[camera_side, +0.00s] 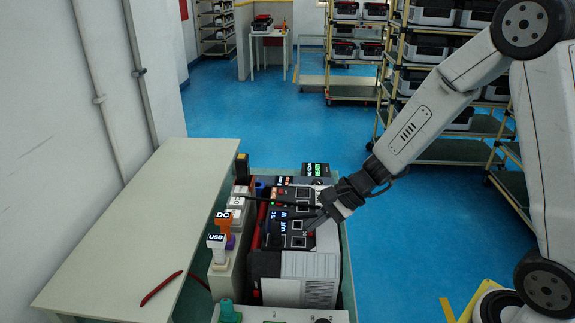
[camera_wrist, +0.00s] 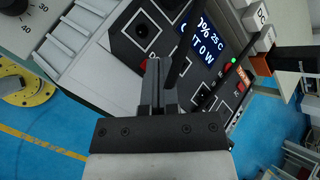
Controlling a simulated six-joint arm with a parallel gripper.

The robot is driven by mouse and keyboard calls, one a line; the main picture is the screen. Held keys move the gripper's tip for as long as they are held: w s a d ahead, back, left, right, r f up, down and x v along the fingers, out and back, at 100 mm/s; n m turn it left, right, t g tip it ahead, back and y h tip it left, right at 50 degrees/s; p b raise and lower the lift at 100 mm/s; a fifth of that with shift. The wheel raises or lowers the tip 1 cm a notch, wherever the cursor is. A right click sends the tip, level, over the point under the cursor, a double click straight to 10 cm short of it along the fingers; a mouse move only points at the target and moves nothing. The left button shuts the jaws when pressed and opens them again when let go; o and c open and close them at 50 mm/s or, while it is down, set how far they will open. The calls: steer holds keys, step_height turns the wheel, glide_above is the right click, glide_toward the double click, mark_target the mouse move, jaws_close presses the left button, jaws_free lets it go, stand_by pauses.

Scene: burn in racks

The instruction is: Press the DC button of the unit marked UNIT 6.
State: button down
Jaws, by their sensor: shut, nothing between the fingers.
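The black-and-grey power units (camera_side: 300,265) stand in a row on the bench in the side view. The nearer unit has a lit blue-white display (camera_side: 278,222); its number is too small to read surely, so I cannot tell which is UNIT 6. My gripper (camera_side: 308,228) is shut and empty, low over the top panel beside that display. In the wrist view my gripper (camera_wrist: 157,65) points at the panel, near its display (camera_wrist: 205,38) reading 25 C and OUT 0 W. A red mark shows beside the fingertips. They hide part of the panel, and contact is unclear.
A black cable crosses the panel. Shelving racks stand behind.

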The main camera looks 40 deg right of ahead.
steer(key=shift+r, duration=0.1)
stand_by(0.4)
steer(key=shift+r, duration=0.45)
steer(key=shift+r, duration=3)
steer(key=shift+r, duration=0.15)
step_height(320, 180, up, 8)
glide_above(314, 232)
steer(key=shift+f, duration=0.2)
